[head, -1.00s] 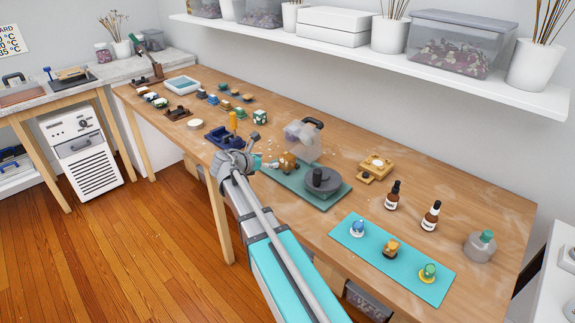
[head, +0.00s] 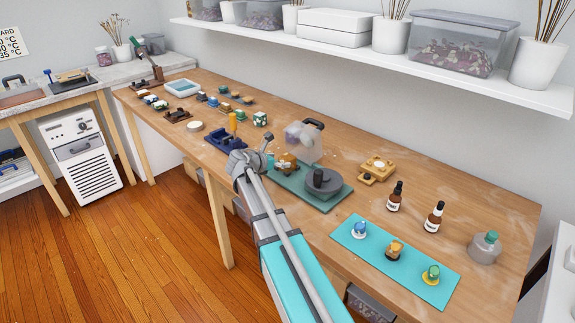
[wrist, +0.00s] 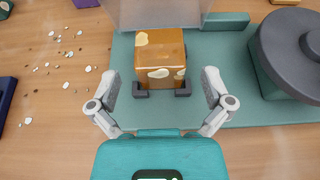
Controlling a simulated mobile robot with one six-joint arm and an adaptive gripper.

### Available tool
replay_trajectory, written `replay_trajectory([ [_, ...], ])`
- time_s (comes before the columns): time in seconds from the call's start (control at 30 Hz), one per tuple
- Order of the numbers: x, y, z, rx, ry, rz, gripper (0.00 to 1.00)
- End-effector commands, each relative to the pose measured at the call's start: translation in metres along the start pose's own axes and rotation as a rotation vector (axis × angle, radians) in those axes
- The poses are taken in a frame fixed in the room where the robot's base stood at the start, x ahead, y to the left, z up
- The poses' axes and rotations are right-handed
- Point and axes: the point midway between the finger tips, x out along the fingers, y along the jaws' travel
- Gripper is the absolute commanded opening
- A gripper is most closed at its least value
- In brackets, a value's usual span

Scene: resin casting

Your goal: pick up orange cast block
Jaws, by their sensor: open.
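The orange cast block (wrist: 160,54) has cream patches on its faces and rests on the green base plate, with small dark corner brackets at its near edge. My gripper (wrist: 161,85) is open and empty in the wrist view. Its two fingers stand apart to the left and right, a little on the near side of the block, and I see no contact. In the head view the gripper (head: 268,150) is seen small at the arm's end.
A clear cover (head: 304,140) stands just behind the block. A round dark grey disc (head: 323,182) sits on the green base plate (wrist: 220,108) to the right. Pale chips (wrist: 65,68) lie to the left. A blue fixture (head: 225,141) is left of the gripper.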

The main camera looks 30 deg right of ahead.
Motion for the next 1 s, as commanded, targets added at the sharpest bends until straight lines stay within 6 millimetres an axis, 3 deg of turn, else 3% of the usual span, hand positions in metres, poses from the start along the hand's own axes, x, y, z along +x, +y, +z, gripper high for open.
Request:
replay_trajectory([
  [0.2, 0.028, 0.001, -0.005, 0.001, 0.000, -0.001, 1.00],
  [0.4, 0.043, 0.001, -0.003, 0.001, 0.000, -0.001, 1.00],
  [1.0, 0.043, 0.000, -0.002, 0.001, 0.000, -0.001, 0.98],
])
